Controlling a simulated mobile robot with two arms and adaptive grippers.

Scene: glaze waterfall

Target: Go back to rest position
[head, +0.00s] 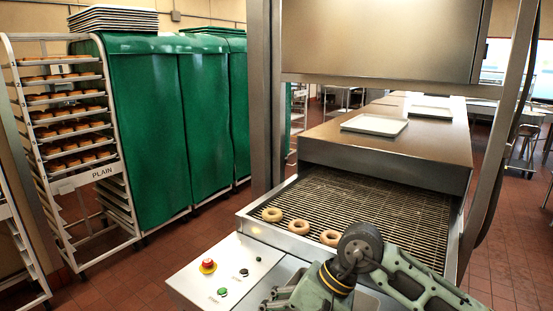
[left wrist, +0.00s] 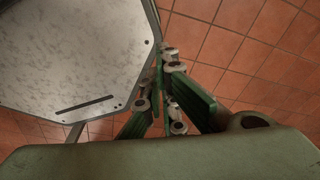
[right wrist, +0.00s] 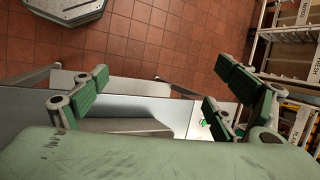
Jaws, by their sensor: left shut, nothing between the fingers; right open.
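My left gripper (left wrist: 170,95) is in the left wrist view with its green fingers together and nothing between them. It hangs over the red tiled floor beside a grey metal plate. My right gripper (right wrist: 160,95) is in the right wrist view with its fingers wide apart and empty. A pale metal surface and the tiled floor show behind the fingers. In the head view a green and grey arm link of mine covers the lower right, in front of the conveyor (head: 375,215). I cannot make out either gripper's fingertips there.
Three doughnuts (head: 299,227) lie in a row at the conveyor's near end. A control panel (head: 225,272) with a red button (head: 208,266) sits at its left corner. A rack of trays (head: 70,130) and green covered racks (head: 145,120) stand left. Tiled floor (head: 510,245) is open at right.

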